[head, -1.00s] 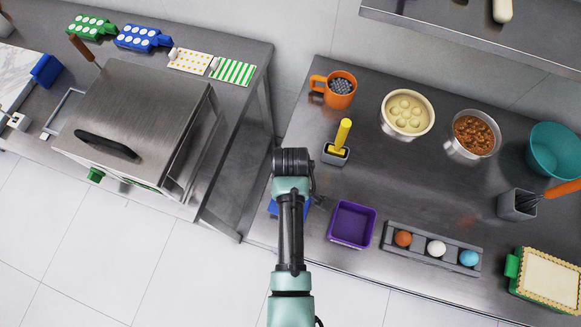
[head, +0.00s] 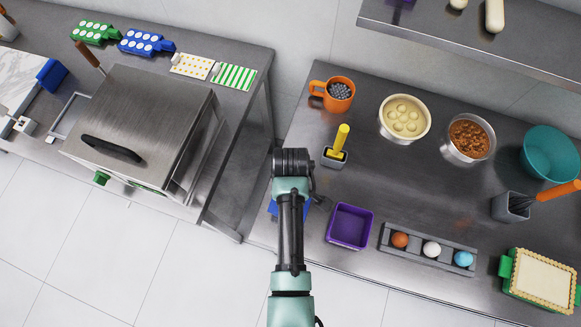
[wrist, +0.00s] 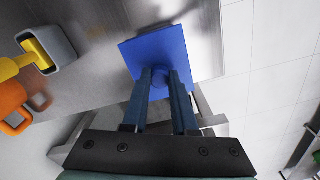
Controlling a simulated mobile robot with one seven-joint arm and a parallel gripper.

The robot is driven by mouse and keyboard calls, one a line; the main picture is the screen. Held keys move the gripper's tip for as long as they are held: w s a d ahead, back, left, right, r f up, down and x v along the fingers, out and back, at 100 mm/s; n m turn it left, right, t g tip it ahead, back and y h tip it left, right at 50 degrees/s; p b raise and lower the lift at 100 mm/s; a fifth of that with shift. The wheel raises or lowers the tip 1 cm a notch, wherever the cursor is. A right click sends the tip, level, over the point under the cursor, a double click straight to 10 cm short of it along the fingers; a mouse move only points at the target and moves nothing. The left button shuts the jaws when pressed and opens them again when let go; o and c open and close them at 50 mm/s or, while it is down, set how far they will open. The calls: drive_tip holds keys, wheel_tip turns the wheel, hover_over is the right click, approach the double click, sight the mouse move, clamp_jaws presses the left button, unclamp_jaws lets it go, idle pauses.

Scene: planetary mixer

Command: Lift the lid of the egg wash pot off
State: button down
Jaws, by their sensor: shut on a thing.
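A flat square blue lid (wrist: 160,50) with a round knob is in the wrist view. My gripper (wrist: 160,80) is shut on the knob, with a finger on each side of it. In the head view, my arm covers most of the lid, and only blue edges (head: 274,208) show beside it, near the counter's front left corner. No pot shows under the lid in the wrist view, and I cannot tell how high the lid is. An open purple square tub (head: 349,226) stands just right of my arm.
A grey holder with a yellow-handled tool (head: 335,155) and an orange mug (head: 334,94) stand behind. An egg rack (head: 429,246) lies right of the tub. A gap separates this counter from the left one with the steel press (head: 140,125).

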wheel_tip(320, 180, up, 4)
drive_tip(key=p, duration=0.4)
idle(0.4)
